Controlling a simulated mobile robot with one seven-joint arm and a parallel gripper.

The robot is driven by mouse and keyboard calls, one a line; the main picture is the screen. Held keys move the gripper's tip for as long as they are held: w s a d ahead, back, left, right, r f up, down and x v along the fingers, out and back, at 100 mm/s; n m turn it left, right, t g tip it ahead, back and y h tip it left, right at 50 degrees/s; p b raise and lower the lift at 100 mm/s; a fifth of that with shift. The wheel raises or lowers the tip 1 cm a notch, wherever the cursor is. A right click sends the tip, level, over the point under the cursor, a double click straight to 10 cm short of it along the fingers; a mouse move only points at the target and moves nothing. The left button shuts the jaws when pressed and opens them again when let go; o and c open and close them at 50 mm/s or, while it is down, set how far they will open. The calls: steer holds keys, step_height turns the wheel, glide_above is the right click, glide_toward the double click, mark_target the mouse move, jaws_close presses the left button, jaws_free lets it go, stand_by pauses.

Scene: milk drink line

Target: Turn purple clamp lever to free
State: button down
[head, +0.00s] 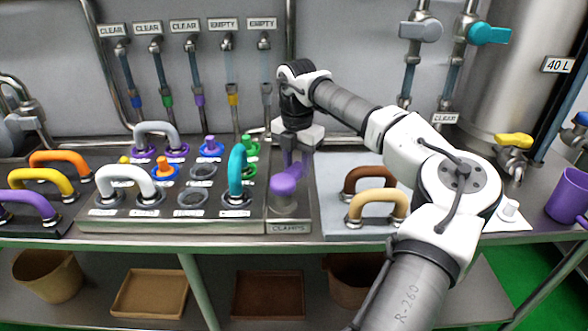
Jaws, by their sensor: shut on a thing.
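The purple clamp lever (284,183) stands on the narrow metal plate labelled CLAMPS (289,212), right of the grey panel of ports. It has a rounded purple head low at the front and a darker purple upright part behind it. My gripper (296,145) comes down over this rear purple part from above. It is shut on the purple lever as far as I can see; the fingertips are small and partly hidden. I cannot tell the lever's exact setting from this view.
Brown (368,180) and tan (375,203) handles stand on a plate to the right, beneath my arm. Hoses and valves line the back wall.

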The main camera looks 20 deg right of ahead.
steer(key=n, duration=0.1)
steer(key=w+a+n, duration=0.1)
steer(key=n, duration=0.2)
steer(key=shift+w+a+p, duration=0.3)
steer(key=shift+p, duration=0.05)
steer(key=shift+w+a+n, duration=0.2)
steer(key=shift+a+n, duration=0.1)
steer(key=shift+n, duration=0.45)
steer(key=shift+w+a+n, duration=0.15)
steer(key=shift+a+n, duration=0.1)
steer(key=shift+n, duration=0.5)
steer(key=c, duration=1)
jaws_free()
steer(key=shift+o, duration=0.2)
steer(key=shift+r, duration=0.1)
step_height(320, 180, up, 14)
steer(key=b, duration=0.1)
steer(key=shift+f, duration=0.2)
